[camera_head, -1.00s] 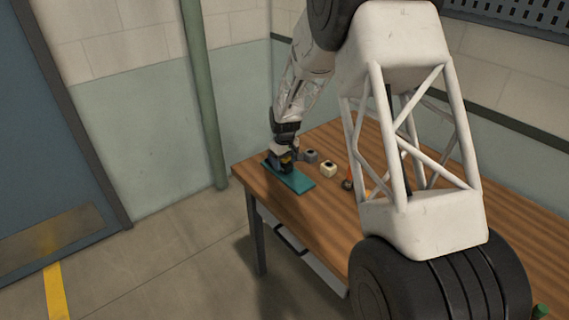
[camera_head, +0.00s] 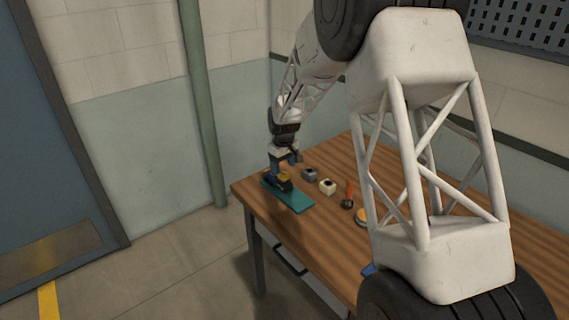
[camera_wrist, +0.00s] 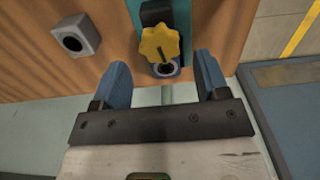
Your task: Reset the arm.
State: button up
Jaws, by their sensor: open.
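My gripper (camera_head: 285,166) is above the far left part of the wooden table, pointing down. In the wrist view its two blue fingers (camera_wrist: 160,90) are apart with nothing held between them. A yellow knob (camera_wrist: 159,43) on a dark part sits on the teal mat just beyond the fingertips; in the head view the yellow knob (camera_head: 284,176) is just below my gripper, on the dark part. The teal mat (camera_head: 295,201) lies flat on the table. A grey block with a dark round hole (camera_wrist: 75,37) stands beside the mat.
On the table (camera_head: 268,207), the grey block (camera_head: 309,174), a cream block (camera_head: 327,187), a dark round item with an orange handle (camera_head: 348,203) and an orange-and-white round item (camera_head: 361,217) stand in a row right of the mat. A green pipe (camera_head: 203,110) runs up the wall behind.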

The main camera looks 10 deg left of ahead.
jog(key=shift+r, duration=0.1)
jog(key=s+d+r+m+t, duration=0.1)
jog(key=s+d+r+m, duration=0.1)
jog(key=s+d+r, duration=0.8)
jog(key=s+d+r+m, duration=0.2)
jog(key=s+d+r, duration=0.7)
jog(key=s, duration=0.4)
jog(key=s+d+r+m, duration=0.1)
jog(key=s+d, duration=0.3)
jog(key=s, duration=1)
jog(key=s+d+r+m+t, duration=0.1)
jog(key=s+d+m, duration=0.3)
jog(key=s, duration=1.1)
jog(key=shift+d+r+t, duration=0.15)
jog(key=shift+d+t, duration=0.15)
jog(key=shift+d, duration=0.3)
